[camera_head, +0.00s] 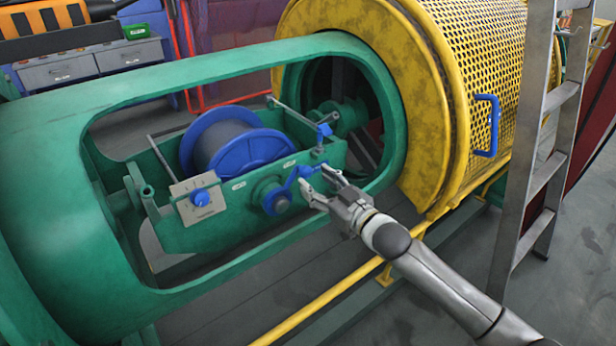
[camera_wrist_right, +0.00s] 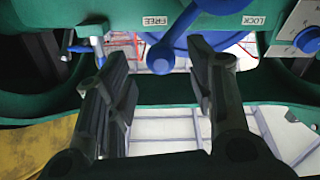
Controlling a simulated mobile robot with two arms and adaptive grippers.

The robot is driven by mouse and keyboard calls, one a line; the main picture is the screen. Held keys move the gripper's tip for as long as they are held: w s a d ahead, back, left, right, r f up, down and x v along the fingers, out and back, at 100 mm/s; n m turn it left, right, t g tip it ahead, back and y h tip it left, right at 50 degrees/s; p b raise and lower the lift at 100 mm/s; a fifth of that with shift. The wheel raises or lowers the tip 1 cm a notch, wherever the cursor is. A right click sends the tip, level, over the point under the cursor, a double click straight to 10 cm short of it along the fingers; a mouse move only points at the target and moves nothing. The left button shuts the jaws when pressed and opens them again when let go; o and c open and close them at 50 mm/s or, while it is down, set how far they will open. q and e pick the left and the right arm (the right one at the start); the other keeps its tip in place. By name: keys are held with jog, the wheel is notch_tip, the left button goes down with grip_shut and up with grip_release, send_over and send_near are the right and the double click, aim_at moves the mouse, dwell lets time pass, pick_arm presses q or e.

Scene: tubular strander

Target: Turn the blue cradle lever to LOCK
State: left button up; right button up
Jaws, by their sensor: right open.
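The blue cradle lever (camera_head: 290,186) is on the side of the green cradle (camera_head: 232,212), its arm slanting up and right from a round hub. In the wrist view, the lever's ball end (camera_wrist_right: 160,58) hangs just beside the FREE label (camera_wrist_right: 155,21), away from the LOCK label (camera_wrist_right: 253,20). My right gripper (camera_head: 316,179) is open at the lever's outer end. In the wrist view, the ball end shows between the two spread fingers (camera_wrist_right: 150,66); contact cannot be told. My left gripper is out of view.
A blue-flanged spool (camera_head: 238,150) sits in the cradle. A blue knob (camera_head: 200,197) is on a pale dial plate to the left. The green frame (camera_head: 385,100) surrounds the opening. A yellow mesh guard (camera_head: 480,50) and a ladder (camera_head: 535,170) stand at right.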

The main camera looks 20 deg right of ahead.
aim_at(310, 177)
jog(key=x, duration=0.4)
jog(key=shift+w, duration=0.1)
jog(key=c, duration=0.6)
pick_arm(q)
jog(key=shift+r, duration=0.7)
pick_arm(e)
grip_shut()
